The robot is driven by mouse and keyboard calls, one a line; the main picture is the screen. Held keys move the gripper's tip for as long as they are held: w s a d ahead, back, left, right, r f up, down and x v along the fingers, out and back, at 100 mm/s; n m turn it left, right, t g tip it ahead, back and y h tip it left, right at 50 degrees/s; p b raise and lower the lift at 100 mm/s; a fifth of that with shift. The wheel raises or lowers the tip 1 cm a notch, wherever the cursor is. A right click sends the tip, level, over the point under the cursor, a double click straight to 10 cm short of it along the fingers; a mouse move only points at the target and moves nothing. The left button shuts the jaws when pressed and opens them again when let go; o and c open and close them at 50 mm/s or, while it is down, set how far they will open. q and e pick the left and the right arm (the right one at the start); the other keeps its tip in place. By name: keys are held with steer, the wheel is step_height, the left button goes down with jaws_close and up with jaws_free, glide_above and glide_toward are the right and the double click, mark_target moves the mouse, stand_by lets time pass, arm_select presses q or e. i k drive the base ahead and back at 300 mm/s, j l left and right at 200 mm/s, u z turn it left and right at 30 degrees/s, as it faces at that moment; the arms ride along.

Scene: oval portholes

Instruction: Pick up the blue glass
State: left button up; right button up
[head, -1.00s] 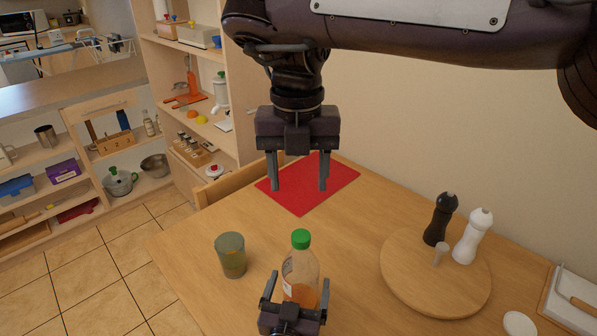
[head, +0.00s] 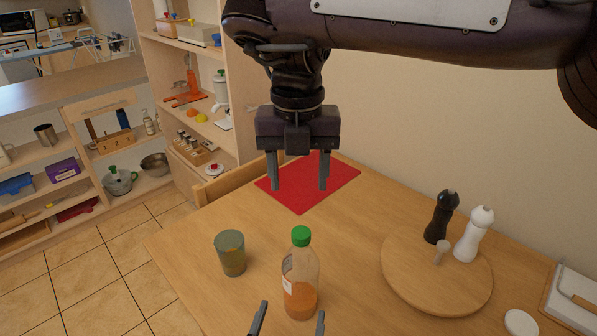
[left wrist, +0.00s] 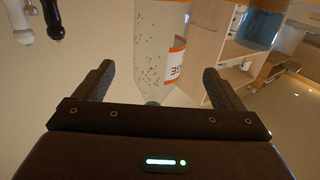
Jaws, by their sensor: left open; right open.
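The glass (head: 230,256), greenish-grey in the head view and bluish in the left wrist view (left wrist: 262,28), stands upright on the table, left of a bottle. The bottle (head: 300,272), clear with a green cap and orange contents, stands upright; it also shows in the left wrist view (left wrist: 158,50). My left gripper (head: 293,309) is open and empty at the bottom edge, its fingers pointing toward the bottle. The glass is outside its jaws, beyond the bottle's side. My right gripper (head: 300,185) is open and empty, pointing down above a red mat.
The red mat (head: 330,190) lies toward the table's far end. A round wooden board (head: 410,278) at right carries a dark mill (head: 440,218) and a white mill (head: 473,236). A chair (head: 228,183) stands at the far edge. Table space around the glass is clear.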

mark_target(233, 263)
steer(key=k+j, duration=0.15)
steer(key=k, duration=0.35)
steer(key=k+j, duration=0.15)
steer(key=k, duration=0.35)
steer(key=k+j, duration=0.15)
steer(key=k, duration=0.35)
